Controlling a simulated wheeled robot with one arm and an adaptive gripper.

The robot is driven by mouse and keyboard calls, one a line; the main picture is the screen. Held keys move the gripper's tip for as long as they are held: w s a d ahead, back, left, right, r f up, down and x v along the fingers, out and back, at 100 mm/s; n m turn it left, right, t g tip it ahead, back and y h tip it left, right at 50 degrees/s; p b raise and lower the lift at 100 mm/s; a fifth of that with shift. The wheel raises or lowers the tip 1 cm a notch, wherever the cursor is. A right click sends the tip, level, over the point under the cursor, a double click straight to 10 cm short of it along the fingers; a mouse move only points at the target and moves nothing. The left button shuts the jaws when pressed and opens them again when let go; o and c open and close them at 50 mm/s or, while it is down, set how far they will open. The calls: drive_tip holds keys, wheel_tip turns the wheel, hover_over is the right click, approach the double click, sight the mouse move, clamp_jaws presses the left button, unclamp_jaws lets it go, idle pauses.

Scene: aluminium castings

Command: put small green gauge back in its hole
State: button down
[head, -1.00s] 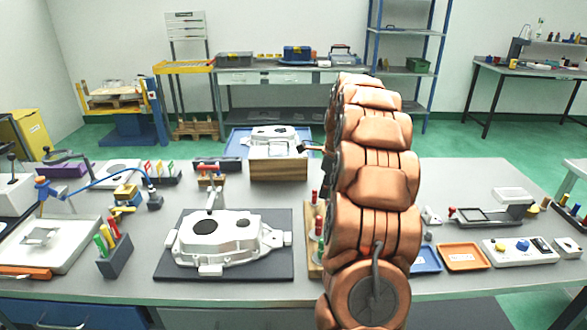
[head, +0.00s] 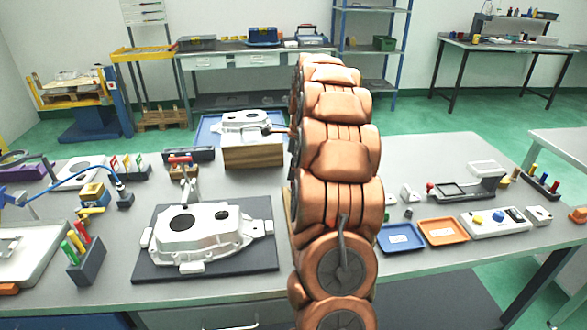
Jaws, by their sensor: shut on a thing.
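My gripper is not in view; my copper-coloured arm hides it and the table behind. I cannot make out the small green gauge or its hole. A sliver of a wooden stand (head: 290,235) shows at the left edge of my arm; the rest of it is hidden. The large white casting (head: 200,240) lies on a dark mat (head: 150,268) left of my arm. A second white casting (head: 240,122) sits on a wooden block (head: 252,154) farther back, with a dark thin piece (head: 275,131) between it and my arm; I cannot tell what that is.
A dark rack (head: 88,262) with several coloured sticks stands at left. Blue (head: 401,236) and orange (head: 443,231) trays and a control box (head: 492,221) lie right of my arm. The table (head: 400,165) is clear at the back right.

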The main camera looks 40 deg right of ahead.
drive_tip(key=shift+f+b, duration=0.65)
drive_tip(key=shift+f, duration=1.7)
drive_tip(key=shift+f+b, duration=0.6)
drive_tip(key=shift+f, duration=1.45)
drive_tip(key=c, duration=1)
unclamp_jaws()
drive_tip(key=shift+c, duration=0.2)
drive_tip(key=shift+r, duration=0.1)
drive_tip(key=r, duration=0.6)
drive_tip(key=s+d+r, duration=0.1)
drive_tip(key=r, duration=0.3)
drive_tip(key=shift+s, duration=0.1)
drive_tip(key=shift+s+r, duration=0.15)
drive_tip(key=shift+r, duration=0.7)
drive_tip(key=shift+d, duration=0.1)
